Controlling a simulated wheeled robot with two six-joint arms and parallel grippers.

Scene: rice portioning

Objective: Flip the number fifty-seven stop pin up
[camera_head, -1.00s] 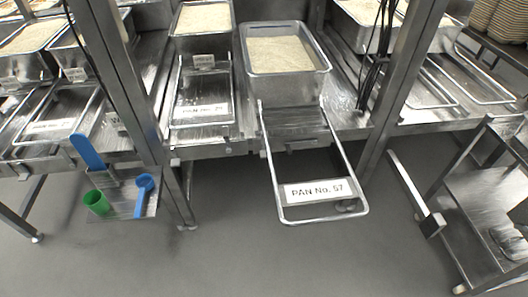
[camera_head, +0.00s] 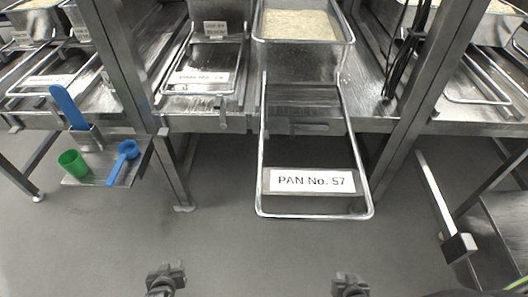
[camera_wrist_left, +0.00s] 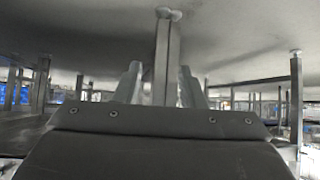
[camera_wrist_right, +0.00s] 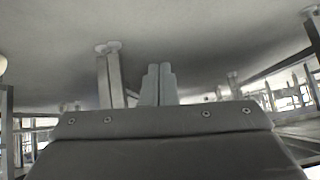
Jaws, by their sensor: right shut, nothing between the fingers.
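The number fifty-seven pan handle (camera_head: 262,190) is a long wire frame that juts out from the shelf toward me, with a white "PAN No. 57" label (camera_head: 312,181). Its metal pan (camera_head: 300,62) of rice stands behind it on the shelf. A metal crosspiece (camera_head: 312,129) lies at the shelf's front edge under the handle. I cannot make out the stop pin itself or its position. My left gripper (camera_head: 166,270) is open and empty at the bottom of the head view; its fingers (camera_wrist_left: 160,82) stand apart. My right gripper (camera_head: 350,281) is shut and empty; its fingers (camera_wrist_right: 158,82) meet. Both are well short of the handle.
A small side shelf (camera_head: 143,165) at left holds a green cup (camera_head: 73,163), a blue scoop (camera_head: 122,160) and a blue-handled tool (camera_head: 68,105). Upright posts (camera_head: 425,75) stand either side of the pan. The grey floor between me and the shelf is clear.

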